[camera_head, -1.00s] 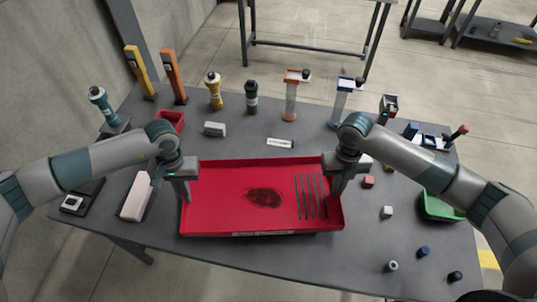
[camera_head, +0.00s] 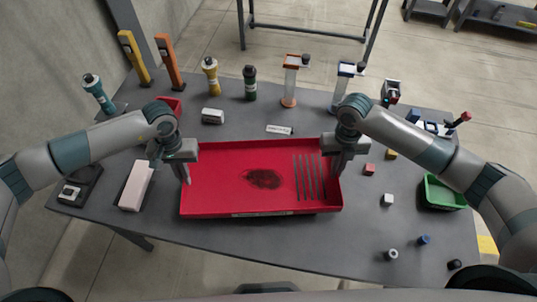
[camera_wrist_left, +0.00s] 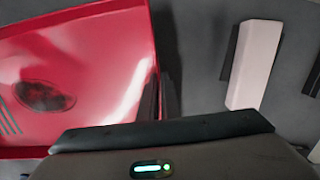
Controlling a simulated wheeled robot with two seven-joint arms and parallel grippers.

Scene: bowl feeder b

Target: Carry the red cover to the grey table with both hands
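The red cover (camera_head: 225,185), a shallow tray-like piece with a dark round patch and several dark slots, is level over the front of a dark grey table (camera_head: 300,240). I cannot tell whether it rests on the table or is slightly raised. My left gripper (camera_head: 187,178) is at its left rim and my right gripper (camera_head: 338,168) at its right rim; both appear shut on the rim, fingers pointing down. In the left wrist view the cover (camera_wrist_left: 95,50) fills the left side, its side wall between the dark fingers (camera_wrist_left: 160,100).
A pink-white block (camera_head: 136,186) lies left of the cover. Bottles and stands line the table's back. A green bin (camera_head: 443,193) and small cubes and knobs lie right. Another table frame (camera_head: 310,28) stands behind, across open floor.

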